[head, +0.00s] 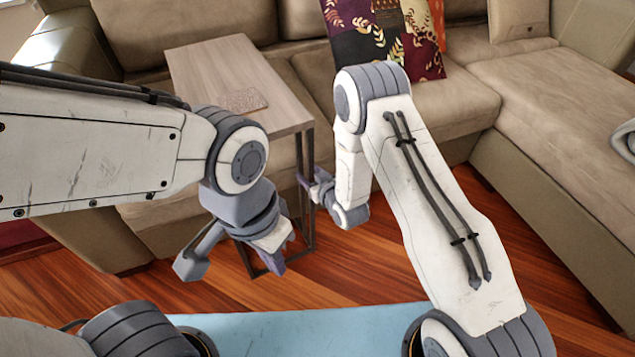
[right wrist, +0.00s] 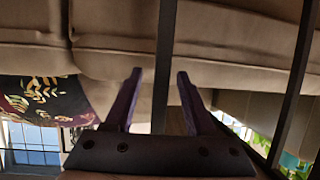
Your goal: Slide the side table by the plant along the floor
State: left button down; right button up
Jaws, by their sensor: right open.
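The side table (head: 215,60) has a light wood top and dark metal legs (head: 308,215), and stands against the beige sofa. My right gripper (head: 309,180) is at the near right leg, its fingers open. In the right wrist view a dark upright bar of the table (right wrist: 166,50) runs between the open fingers (right wrist: 160,80), with no clear contact. My left gripper (head: 230,267) has its fingers spread wide, empty, low in front of the table. My left arm hides part of the table's lower frame. No plant is clearly visible in the head view.
The sofa (head: 415,100) lies behind the table, and its long section (head: 560,110) extends on the right. A patterned cushion (head: 385,35) rests on it. Bare wood floor (head: 370,265) lies in front. A flat patterned item (head: 243,99) lies on the tabletop.

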aim_at(302, 167)
jog(key=shift+b+x, duration=0.5)
jog(key=shift+x, duration=1.65)
grip_shut()
